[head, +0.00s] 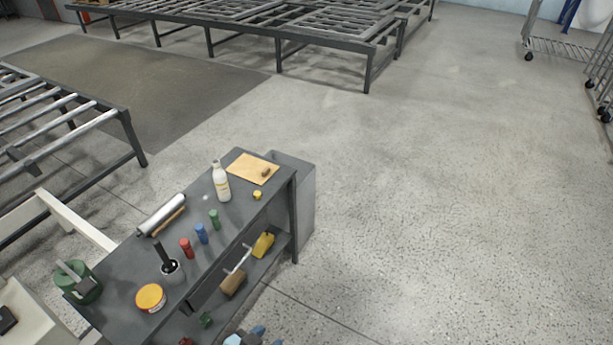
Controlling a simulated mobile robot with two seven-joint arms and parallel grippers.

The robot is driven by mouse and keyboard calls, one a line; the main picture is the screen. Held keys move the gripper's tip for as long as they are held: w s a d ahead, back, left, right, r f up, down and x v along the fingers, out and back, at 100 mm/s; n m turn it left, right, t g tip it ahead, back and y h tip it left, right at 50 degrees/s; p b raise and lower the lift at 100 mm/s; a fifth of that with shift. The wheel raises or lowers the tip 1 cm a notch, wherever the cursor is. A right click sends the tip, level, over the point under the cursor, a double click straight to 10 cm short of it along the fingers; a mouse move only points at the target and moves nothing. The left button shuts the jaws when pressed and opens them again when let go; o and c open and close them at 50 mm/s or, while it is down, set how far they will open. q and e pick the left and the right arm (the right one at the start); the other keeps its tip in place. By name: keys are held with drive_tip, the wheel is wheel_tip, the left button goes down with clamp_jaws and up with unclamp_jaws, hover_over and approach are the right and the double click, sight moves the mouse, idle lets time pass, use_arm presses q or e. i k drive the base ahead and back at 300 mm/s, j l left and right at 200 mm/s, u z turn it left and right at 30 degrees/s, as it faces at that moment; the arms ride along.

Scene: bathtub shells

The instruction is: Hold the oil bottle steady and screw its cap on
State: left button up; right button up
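A white bottle (221,185) with a narrow neck and a label, which looks like the oil bottle, stands upright on the dark workbench (203,219), towards its far end. A small yellow piece (257,195), which looks like the cap, lies on the bench to the right of the bottle and apart from it. The bottle's neck is too small to make out whether it is open. I see neither of my grippers in the head view, and nothing is touching the bottle or the yellow piece.
A tan board (252,168) lies behind the bottle. Green (214,219), blue (201,233) and red (187,248) cylinders stand nearer. Open floor lies right.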

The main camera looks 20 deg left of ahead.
sight(220, 175)
drive_tip(key=i+l+u, duration=0.1)
drive_tip(key=i, duration=0.4)
drive_tip(key=i+l+u, duration=0.15)
drive_tip(key=i, duration=0.35)
drive_tip(key=i+l+u, duration=0.1)
drive_tip(key=i, duration=0.4)
drive_tip(key=i+l+u, duration=0.1)
drive_tip(key=u, duration=0.35)
drive_tip(key=i+l+u, duration=0.2)
drive_tip(key=u, duration=0.2)
drive_tip(key=i+l+u, duration=0.2)
drive_tip(key=u, duration=0.25)
drive_tip(key=i+l+u, duration=0.1)
drive_tip(key=l+u, duration=0.3)
drive_tip(key=i+l+u, duration=0.1)
drive_tip(key=u, duration=0.35)
drive_tip(key=l+u, duration=0.6)
drive_tip(key=l, duration=0.15)
drive_tip(key=k+l+u, duration=0.1)
drive_tip(key=l+u, duration=0.15)
